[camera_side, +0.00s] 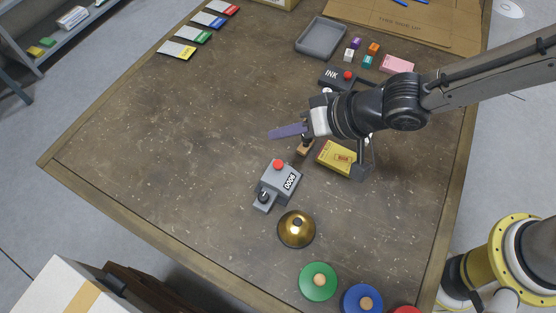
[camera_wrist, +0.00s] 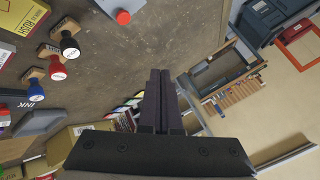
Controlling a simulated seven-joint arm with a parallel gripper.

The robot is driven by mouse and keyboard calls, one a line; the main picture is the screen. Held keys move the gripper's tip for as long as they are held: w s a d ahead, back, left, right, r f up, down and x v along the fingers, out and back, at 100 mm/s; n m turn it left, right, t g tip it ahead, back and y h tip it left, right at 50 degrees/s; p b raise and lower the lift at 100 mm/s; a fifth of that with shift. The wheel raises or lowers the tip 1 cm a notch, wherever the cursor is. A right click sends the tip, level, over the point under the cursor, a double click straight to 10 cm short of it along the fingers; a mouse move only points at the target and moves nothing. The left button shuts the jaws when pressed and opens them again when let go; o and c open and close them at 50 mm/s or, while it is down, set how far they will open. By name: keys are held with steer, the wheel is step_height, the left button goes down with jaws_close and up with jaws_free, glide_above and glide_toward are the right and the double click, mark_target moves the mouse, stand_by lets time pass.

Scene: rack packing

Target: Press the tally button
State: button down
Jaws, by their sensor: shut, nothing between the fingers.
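The tally counter (camera_side: 281,184) is a small grey box with a number window on the table, in the middle of the side view. Its red tally button (camera_side: 278,164) stands on top. My gripper (camera_side: 270,133) is shut and empty, with its dark fingers pointing left in the side view. They are above and behind the counter, apart from the button. In the wrist view my shut fingertips (camera_wrist: 160,72) are at the centre. The red button (camera_wrist: 123,17) shows at the top, left of them, with part of the grey counter (camera_wrist: 118,5) cut off by the frame edge.
A brass bell (camera_side: 296,229) stands just in front of the counter. A yellow box (camera_side: 338,157) lies under my wrist. Black (camera_wrist: 70,47), red (camera_wrist: 57,72) and blue (camera_wrist: 36,91) stamps stand at left in the wrist view. The table left of the counter is clear.

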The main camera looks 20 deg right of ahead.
glide_toward(273, 163)
steer(key=shift+w+a+f, duration=0.65)
steer(key=shift+w+a, duration=0.15)
steer(key=shift+a, duration=0.2)
steer(key=shift+w+a+f, duration=0.65)
steer(key=shift+w+a, duration=0.1)
steer(key=shift+a, duration=0.2)
steer(key=shift+f, duration=0.1)
stand_by(0.5)
steer(key=shift+f, duration=0.35)
steer(key=shift+f, duration=0.55)
stand_by(0.9)
steer(key=shift+r, duration=1)
steer(key=shift+r, duration=2.5)
